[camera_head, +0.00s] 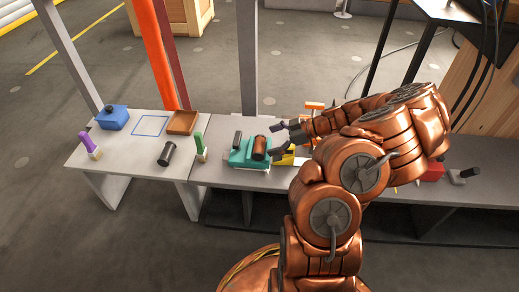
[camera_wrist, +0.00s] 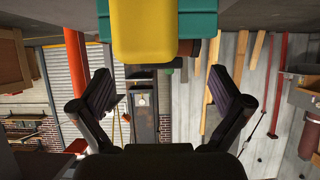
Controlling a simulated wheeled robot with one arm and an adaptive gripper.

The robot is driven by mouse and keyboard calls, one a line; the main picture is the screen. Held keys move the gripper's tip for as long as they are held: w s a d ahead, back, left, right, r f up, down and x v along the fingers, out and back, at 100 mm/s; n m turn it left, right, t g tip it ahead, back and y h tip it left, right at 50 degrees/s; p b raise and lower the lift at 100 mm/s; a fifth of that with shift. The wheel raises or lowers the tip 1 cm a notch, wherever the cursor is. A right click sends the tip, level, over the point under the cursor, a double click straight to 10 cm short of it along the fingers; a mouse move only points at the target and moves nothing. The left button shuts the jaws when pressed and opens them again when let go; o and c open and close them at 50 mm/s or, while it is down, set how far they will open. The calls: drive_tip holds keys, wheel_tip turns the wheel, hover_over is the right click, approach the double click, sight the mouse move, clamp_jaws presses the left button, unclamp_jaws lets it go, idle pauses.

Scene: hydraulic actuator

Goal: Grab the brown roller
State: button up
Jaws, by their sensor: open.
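The brown roller (camera_head: 259,147) sits on a teal fixture (camera_head: 240,155) on the grey bench in the head view. My gripper (camera_head: 278,139) is open just to the right of the roller, with its fingers pointing left towards it. I see no contact, but the exact gap is hard to tell. In the wrist view the two dark fingers (camera_wrist: 168,95) are spread with nothing between them. The teal fixture (camera_wrist: 197,25) and a yellow block (camera_wrist: 144,30) fill the top middle there. A small brown patch below them may be the roller; I cannot tell.
A yellow part (camera_head: 284,158) lies beside the fixture, under my gripper. An orange item (camera_head: 313,108) stands behind my wrist. To the left are a green-handled tool (camera_head: 200,146), a black cylinder (camera_head: 167,153), a brown tray (camera_head: 183,122) and a blue box (camera_head: 113,117). A grey post (camera_head: 247,55) rises behind the bench.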

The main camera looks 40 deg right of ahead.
sight(259, 144)
drive_tip(key=shift+b+x, duration=0.8)
drive_tip(key=shift+x, duration=1.6)
drive_tip(key=c, duration=1.1)
drive_tip(key=shift+o, duration=0.2)
